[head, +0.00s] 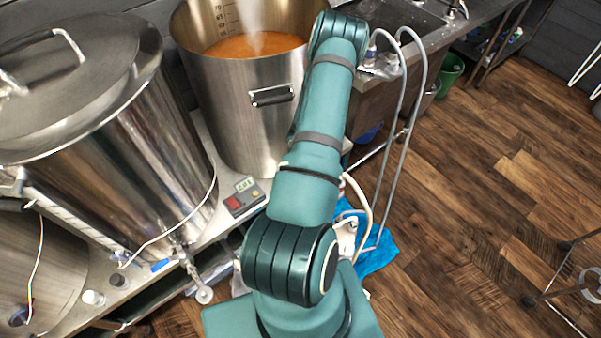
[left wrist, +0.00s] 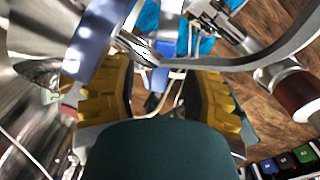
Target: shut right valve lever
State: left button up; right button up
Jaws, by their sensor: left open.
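My left gripper (left wrist: 158,82) shows in the left wrist view, with its two yellow-padded fingers apart. A blue valve lever (left wrist: 95,35) lies close to the left finger, at its upper side; I cannot tell whether they touch. Bright metal valve parts (left wrist: 140,50) join it just beyond the fingertips. In the head view, my teal arm hides this gripper and the lower front of the right kettle (head: 255,115), so its valve is not visible there. Another valve with a blue lever (head: 160,265) sits low on the left kettle (head: 125,140). My right gripper is not in view.
The right kettle holds steaming orange liquid (head: 255,46). A small controller (head: 244,197) stands on the bench between the kettles. Grey hoses (head: 400,130) hang right of my arm. A blue cloth (head: 378,256) lies low behind it. Wood floor (head: 480,190) is open at right.

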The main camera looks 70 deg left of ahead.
pick_arm(q)
notch_tip(320, 180, up, 7)
jog(key=shift+r, duration=0.2)
dwell(0.3)
